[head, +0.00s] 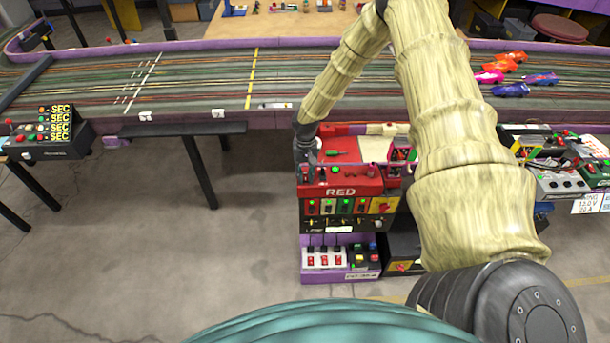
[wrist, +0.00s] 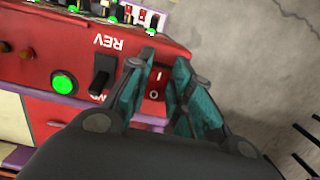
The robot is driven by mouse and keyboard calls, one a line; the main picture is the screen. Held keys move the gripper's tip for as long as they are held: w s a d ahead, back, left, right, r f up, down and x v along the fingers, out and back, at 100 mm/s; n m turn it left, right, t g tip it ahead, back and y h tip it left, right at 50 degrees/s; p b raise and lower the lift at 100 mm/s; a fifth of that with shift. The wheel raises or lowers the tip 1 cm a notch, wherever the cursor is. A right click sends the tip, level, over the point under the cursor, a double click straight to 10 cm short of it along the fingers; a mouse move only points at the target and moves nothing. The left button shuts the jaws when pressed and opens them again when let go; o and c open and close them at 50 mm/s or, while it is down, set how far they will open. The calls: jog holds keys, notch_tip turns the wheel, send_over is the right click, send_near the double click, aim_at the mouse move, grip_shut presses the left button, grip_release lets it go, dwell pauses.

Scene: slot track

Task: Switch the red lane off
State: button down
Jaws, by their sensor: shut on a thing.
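The red lane's control box (head: 340,190), labelled RED, stands below the front edge of the track in the head view. In the wrist view its red top (wrist: 60,50) carries a red rocker switch (wrist: 156,84) marked I and O, near the box's edge. My gripper (head: 305,165) is at the left end of this box. In the wrist view my gripper's teal fingers (wrist: 164,62) are on either side of the rocker switch, shut on it. The fingers hide part of the switch, and I cannot tell which way it is tipped.
Beside the rocker are a black lever (wrist: 102,74) marked REV and a lit green button (wrist: 64,82). A lower box with red switches (head: 322,257) stands below. Several toy cars (head: 510,90) sit on the track at right. The floor (head: 180,260) at left is clear.

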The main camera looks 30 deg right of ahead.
aim_at(305, 175)
jog(key=shift+d, duration=0.1)
jog(key=c, duration=1.3)
grip_release()
jog(key=shift+w+d+r, duration=0.1)
jog(key=shift+w+r, duration=0.1)
jog(key=shift+r, duration=1.8)
jog(key=shift+w+d+r, duration=0.15)
jog(key=shift+w+r, duration=0.05)
jog(key=shift+r, duration=1.8)
jog(key=shift+w+d+r, duration=0.1)
jog(key=shift+w+r, duration=0.1)
jog(key=shift+r, duration=1.8)
